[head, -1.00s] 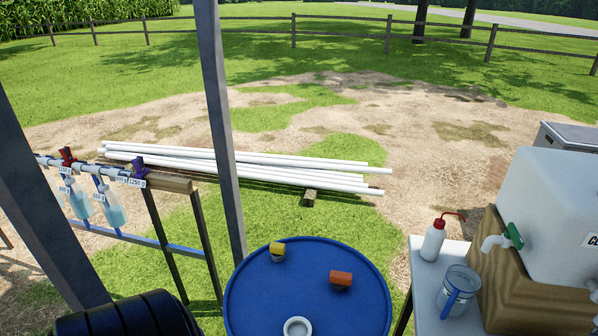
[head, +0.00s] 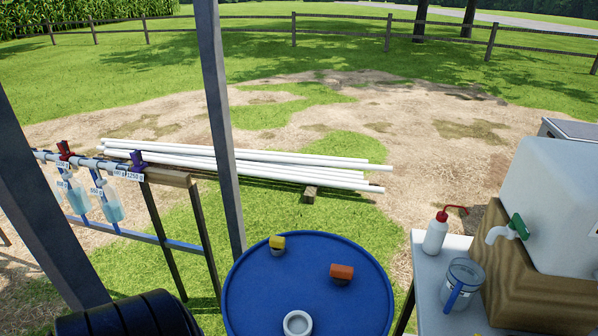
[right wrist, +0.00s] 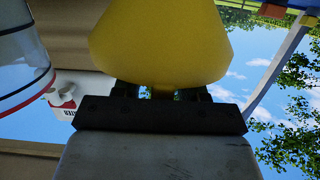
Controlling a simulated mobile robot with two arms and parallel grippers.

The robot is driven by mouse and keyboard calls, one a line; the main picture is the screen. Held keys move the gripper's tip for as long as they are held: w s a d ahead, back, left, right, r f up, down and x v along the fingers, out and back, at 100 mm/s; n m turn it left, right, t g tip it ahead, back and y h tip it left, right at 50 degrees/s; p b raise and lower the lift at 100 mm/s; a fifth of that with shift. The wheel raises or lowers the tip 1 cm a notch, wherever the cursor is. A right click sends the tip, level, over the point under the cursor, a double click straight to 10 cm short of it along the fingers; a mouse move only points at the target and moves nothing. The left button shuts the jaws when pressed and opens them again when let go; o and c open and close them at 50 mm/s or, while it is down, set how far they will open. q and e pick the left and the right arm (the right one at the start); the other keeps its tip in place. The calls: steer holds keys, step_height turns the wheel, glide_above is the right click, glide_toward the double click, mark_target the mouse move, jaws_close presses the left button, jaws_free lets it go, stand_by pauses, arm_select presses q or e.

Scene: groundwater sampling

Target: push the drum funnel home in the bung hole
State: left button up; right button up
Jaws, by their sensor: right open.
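The blue drum (head: 250,290) stands at the bottom middle of the head view. On its lid are a white ring (head: 297,324) at the near side, a yellow-topped fitting (head: 277,243) and an orange-brown fitting (head: 342,272). I cannot tell whether the white ring is the bung hole. My left gripper is out of view.
Right of the drum, a table (head: 428,312) bears a wash bottle (head: 436,233), a clear jug (head: 463,285) and a white tank (head: 560,205) on a wooden block (head: 530,290). A post (head: 218,130) rises behind the drum. A rack (head: 120,170) stands left.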

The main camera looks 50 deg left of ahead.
jaws_close()
step_height(320, 180, up, 7)
steer(key=p, duration=0.6)
steer(key=shift+r+p, duration=0.15)
steer(key=shift+p, duration=0.15)
